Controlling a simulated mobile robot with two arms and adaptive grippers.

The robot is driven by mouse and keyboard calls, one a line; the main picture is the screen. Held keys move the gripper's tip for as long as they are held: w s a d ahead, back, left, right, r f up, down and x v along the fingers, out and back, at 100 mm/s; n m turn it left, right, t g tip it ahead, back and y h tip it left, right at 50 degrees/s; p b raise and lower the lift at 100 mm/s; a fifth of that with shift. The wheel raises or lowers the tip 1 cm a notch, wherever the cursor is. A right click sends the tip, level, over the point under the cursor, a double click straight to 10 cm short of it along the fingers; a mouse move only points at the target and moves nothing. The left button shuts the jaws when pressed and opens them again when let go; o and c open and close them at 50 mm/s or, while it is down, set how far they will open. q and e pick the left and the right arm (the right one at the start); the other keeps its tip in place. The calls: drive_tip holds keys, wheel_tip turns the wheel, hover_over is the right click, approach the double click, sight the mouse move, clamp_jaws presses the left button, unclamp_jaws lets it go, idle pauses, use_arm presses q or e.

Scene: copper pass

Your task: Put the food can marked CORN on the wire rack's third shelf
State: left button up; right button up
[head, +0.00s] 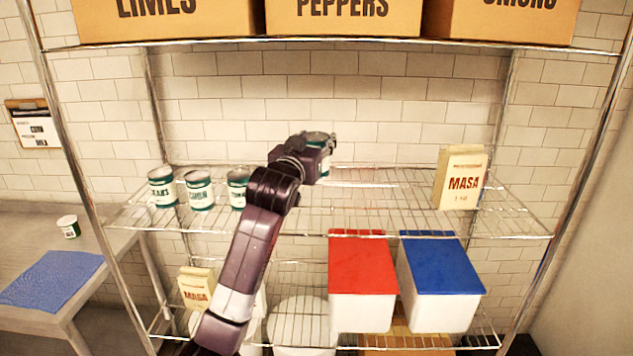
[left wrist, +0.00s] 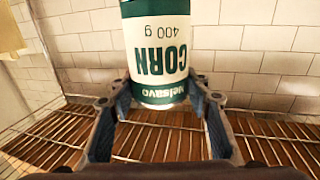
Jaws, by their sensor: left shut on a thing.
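The can marked CORN shows close up in the left wrist view (left wrist: 158,50), with its white and green label upside down in that picture. My left gripper (left wrist: 160,92) is shut on it, one finger on each side. In the head view my left gripper (head: 320,146) is over the back middle of the wire rack's middle visible shelf (head: 370,205). It hides most of the can there. The can's base is out of the wrist view, so I cannot tell whether it touches the shelf. My right gripper is not in view.
Three green and white cans, one (head: 199,190) marked CORN or similar, stand on this shelf's left. A MASA bag (head: 460,178) stands at its right. Boxes, one marked PEPPERS (head: 343,18), are above. Red-lidded (head: 362,265) and blue-lidded (head: 440,265) bins are below. The shelf's middle right is free.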

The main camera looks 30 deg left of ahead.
use_arm(q)
wheel_tip(320, 180, down, 6)
drive_tip(key=shift+f, duration=0.1)
drive_tip(key=shift+f+p, duration=0.45)
drive_tip(key=shift+f, duration=1.85)
drive_tip(key=o, duration=1.6)
drive_tip(key=shift+f, duration=0.1)
drive_tip(key=b+v, duration=0.2)
drive_tip(key=v, duration=1)
